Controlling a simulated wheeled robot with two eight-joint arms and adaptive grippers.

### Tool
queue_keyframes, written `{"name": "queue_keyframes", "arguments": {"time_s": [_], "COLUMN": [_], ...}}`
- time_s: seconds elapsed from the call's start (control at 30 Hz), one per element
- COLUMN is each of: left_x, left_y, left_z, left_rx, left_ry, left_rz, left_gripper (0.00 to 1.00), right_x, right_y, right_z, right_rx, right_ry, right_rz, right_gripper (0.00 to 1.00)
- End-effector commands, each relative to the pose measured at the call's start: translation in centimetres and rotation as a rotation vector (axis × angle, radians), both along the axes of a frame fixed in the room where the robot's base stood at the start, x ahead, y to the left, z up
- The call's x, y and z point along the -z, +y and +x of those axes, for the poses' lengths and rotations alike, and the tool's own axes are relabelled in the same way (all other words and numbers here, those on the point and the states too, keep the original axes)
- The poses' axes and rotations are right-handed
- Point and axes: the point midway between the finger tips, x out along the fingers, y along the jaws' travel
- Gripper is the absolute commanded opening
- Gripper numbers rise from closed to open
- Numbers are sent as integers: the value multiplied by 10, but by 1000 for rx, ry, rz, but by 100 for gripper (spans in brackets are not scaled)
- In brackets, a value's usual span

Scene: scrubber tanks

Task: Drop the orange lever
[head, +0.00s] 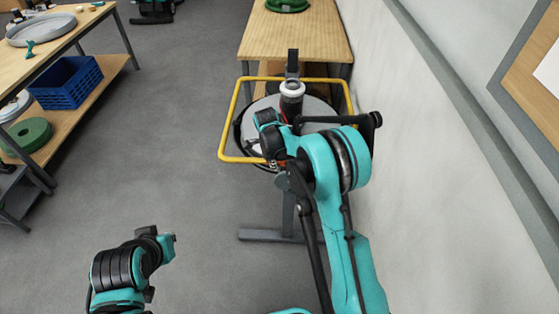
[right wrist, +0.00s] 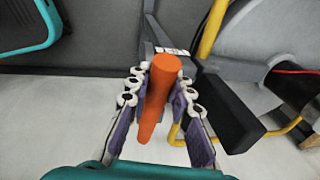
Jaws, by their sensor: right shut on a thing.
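The orange lever (right wrist: 154,108) is a smooth orange rod between the fingers of my right gripper (right wrist: 162,82) in the right wrist view. The fingers are shut on it from both sides. The lever's near end points towards the camera's lower edge; I cannot tell whether its far end is joined to anything. In the head view my right wrist hangs over the near left part of a round grey scrubber tank (head: 318,108), inside its yellow rail (head: 234,104). My own arm hides most of the gripper and lever there. My left gripper is not visible; only part of that arm shows.
A wooden table (head: 300,38) stands behind the tank, and a white wall (head: 420,130) runs close along the right. A workbench with a blue crate (head: 65,83) and a green disc (head: 27,137) is at left. Grey floor (head: 160,130) between them is clear.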

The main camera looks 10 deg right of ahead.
Motion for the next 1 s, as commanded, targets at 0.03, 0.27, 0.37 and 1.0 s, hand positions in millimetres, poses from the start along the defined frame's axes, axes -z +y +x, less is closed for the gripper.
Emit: {"name": "queue_keyframes", "arguments": {"time_s": [0.03, 0.27, 0.37, 1.0], "left_x": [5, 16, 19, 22], "left_y": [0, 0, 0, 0], "left_z": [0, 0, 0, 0], "left_rx": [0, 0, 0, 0], "left_ry": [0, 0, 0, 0], "left_rz": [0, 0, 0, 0], "left_gripper": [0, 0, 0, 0], "right_x": [9, 27, 32, 38], "right_y": [5, 10, 11, 12], "right_z": [1, 3, 3, 3], "right_rx": [-3, -2, 0, 1], "right_ry": [8, 45, 56, 71], "right_rz": [-32, -157, -193, -239], "right_gripper": [0, 0, 0, 23]}}
